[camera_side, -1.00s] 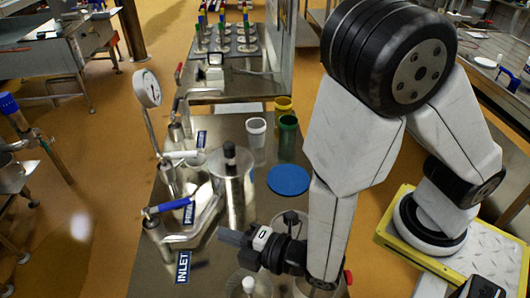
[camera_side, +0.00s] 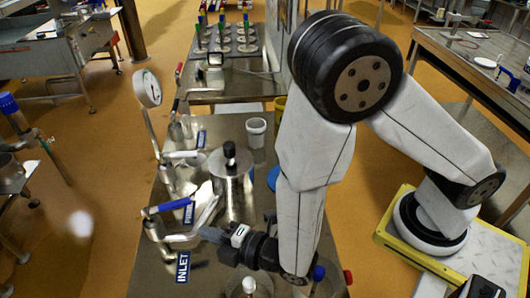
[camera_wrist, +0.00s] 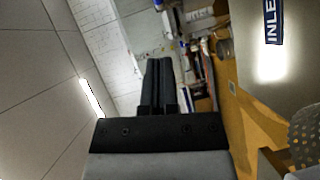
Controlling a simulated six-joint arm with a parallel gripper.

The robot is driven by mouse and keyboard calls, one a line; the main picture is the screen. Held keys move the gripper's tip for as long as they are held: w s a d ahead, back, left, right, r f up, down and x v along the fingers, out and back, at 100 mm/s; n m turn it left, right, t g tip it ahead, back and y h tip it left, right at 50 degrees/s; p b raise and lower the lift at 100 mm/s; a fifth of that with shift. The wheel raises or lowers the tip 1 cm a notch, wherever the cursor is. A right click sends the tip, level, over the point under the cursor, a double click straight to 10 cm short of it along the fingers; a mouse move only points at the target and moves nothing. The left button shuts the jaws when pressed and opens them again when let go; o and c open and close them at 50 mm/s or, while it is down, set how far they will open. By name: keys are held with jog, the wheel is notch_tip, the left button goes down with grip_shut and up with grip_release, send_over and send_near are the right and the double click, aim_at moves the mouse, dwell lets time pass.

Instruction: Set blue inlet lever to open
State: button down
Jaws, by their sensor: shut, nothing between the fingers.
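The blue inlet lever (camera_side: 164,207) sits on a metal pipe fitting at the left edge of the steel table, above the blue INLET label (camera_side: 182,267). In the side view its handle points right and slightly up. My gripper (camera_side: 206,233) is shut and empty, to the right of and a little below the lever, apart from it. In the wrist view the closed fingers (camera_wrist: 157,85) point up the picture, and part of the INLET label (camera_wrist: 273,20) shows at top right. The lever is not clearly seen there.
A metal cylinder with a black knob (camera_side: 231,180) stands just beyond my gripper. A second label (camera_side: 189,211) and a gauge (camera_side: 147,88) are near the lever. A white cup (camera_side: 256,132) stands farther back. A blue-topped item (camera_side: 318,273) is by my forearm.

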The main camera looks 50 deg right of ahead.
aim_at(187, 202)
jog(key=shift+w+d+f, duration=0.1)
jog(key=shift+w+f, duration=0.15)
jog(key=shift+w, duration=1.25)
jog(key=shift+w+d+f, duration=0.1)
jog(key=shift+w+f, duration=0.2)
jog(key=shift+w, duration=1.15)
jog(key=shift+w+f, duration=0.25)
jog(key=shift+w, duration=1.25)
jog(key=shift+w+d, duration=0.35)
jog(key=shift+d, duration=0.1)
jog(key=shift+w+d, duration=0.65)
jog(key=shift+w, duration=0.05)
jog(key=shift+w+d, duration=0.25)
jog(key=shift+w, duration=0.35)
jog(key=shift+w+d, duration=0.25)
jog(key=shift+w, duration=0.35)
jog(key=shift+s, duration=0.15)
